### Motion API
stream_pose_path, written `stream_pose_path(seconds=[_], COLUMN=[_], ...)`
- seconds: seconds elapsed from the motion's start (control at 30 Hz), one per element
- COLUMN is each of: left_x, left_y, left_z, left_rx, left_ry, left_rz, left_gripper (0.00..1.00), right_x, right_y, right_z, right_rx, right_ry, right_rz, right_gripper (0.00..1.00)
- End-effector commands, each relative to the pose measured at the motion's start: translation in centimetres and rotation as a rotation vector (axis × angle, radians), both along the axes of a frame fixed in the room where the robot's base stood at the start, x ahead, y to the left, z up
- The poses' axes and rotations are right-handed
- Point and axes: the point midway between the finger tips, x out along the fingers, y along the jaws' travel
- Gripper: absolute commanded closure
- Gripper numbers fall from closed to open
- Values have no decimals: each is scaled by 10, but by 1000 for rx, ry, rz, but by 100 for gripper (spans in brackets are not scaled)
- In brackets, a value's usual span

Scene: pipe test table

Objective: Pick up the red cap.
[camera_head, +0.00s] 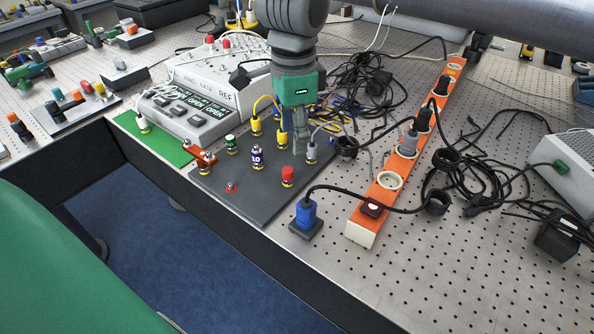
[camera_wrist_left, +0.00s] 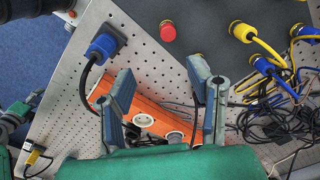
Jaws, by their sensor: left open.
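The red cap (camera_head: 288,173) stands upright on a yellow-ringed base on the dark grey board (camera_head: 262,207). In the left wrist view the red cap (camera_wrist_left: 168,32) shows from above, beyond the fingertips and roughly between their lines. My left gripper (camera_head: 300,146) points down over the back right part of the board, behind the cap and apart from it. In the left wrist view my left gripper (camera_wrist_left: 163,76) has its two fingers spread with nothing held between them. My right gripper does not show.
Other connectors stand close by: a purple-white one (camera_head: 257,157), a yellow one (camera_head: 282,138) and a grey one (camera_head: 311,152). A blue plug (camera_head: 305,214) with a black cable is to the right. An orange power strip (camera_head: 408,145) and loose cables lie beyond it.

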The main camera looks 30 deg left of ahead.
Motion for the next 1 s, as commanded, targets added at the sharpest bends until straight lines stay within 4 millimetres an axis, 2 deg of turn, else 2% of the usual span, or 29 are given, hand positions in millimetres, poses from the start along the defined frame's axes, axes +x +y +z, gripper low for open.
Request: stream_pose_path(seconds=[0.03, 0.1, 0.23, 0.47, 0.7, 0.8, 1.0], left_x=[-1, 0, 2, 1, 3, 3, 3], left_y=[4, 8, 14, 11, 2, 3, 11], left_z=[-15, -30, -52, -66, -100, -109, -112], left_rx=[-4, -7, -15, -11, -1, 0, -9], left_ry=[7, 7, 7, 4, 6, 4, 1], left_rz=[2, 3, 4, 4, 2, 2, 3], left_gripper=[54, 54, 54, 54, 54, 54, 54], right_x=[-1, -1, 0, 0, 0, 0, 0], right_y=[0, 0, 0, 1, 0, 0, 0], right_z=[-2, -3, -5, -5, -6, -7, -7], right_rx=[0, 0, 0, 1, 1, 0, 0], right_ry=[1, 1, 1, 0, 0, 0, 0], right_rz=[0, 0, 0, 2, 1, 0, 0], right_gripper=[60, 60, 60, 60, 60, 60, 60])
